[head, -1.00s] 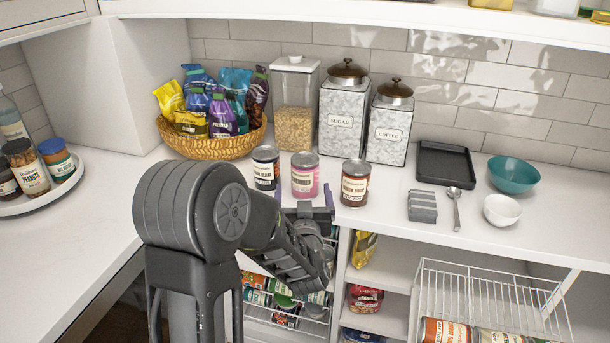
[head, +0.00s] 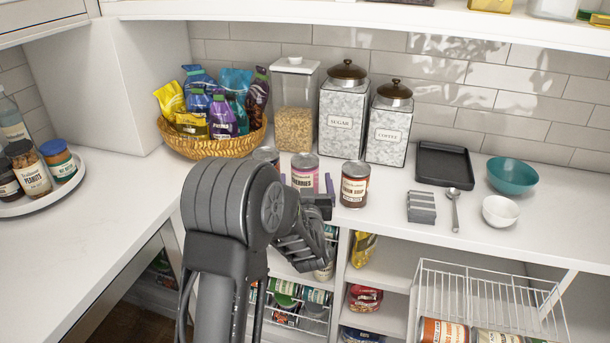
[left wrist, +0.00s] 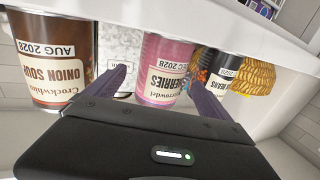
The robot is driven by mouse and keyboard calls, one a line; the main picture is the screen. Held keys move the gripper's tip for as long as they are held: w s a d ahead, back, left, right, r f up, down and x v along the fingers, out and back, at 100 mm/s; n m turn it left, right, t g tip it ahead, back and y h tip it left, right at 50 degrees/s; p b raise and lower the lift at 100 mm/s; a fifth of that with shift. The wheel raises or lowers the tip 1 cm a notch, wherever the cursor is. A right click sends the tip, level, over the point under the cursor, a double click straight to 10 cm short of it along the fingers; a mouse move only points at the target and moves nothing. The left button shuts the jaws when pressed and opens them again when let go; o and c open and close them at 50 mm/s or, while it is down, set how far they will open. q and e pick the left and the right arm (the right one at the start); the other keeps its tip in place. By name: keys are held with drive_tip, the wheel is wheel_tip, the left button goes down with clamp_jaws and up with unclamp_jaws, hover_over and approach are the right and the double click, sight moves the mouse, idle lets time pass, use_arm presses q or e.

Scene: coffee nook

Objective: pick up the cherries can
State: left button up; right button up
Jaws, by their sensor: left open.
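The cherries can (head: 304,168), pink with a metal lid, stands upright on the white counter between two other cans. It also shows upside down in the left wrist view (left wrist: 164,72). My left gripper (head: 306,183) is open in front of it, with one purple finger to each side of the can in the picture. In the left wrist view my left gripper (left wrist: 157,80) has one finger near the can's edge; I cannot tell whether it touches. The can's lower part is hidden by my gripper in the head view. My right gripper is not in view.
A brown onion soup can (head: 354,184) stands close on the right, and a dark beans can (head: 266,155) on the left, partly hidden by my arm. Behind are a snack basket (head: 190,145), the sugar canister (head: 342,110) and the coffee canister (head: 388,122).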

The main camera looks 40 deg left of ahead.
use_arm(q)
drive_tip(key=shift+x, duration=1.05)
drive_tip(key=shift+c, duration=0.5)
drive_tip(key=shift+r, duration=0.1)
drive_tip(key=c, duration=1.9)
drive_tip(key=shift+r, duration=0.1)
wheel_tip(320, 180, up, 10)
drive_tip(key=shift+f, duration=0.1)
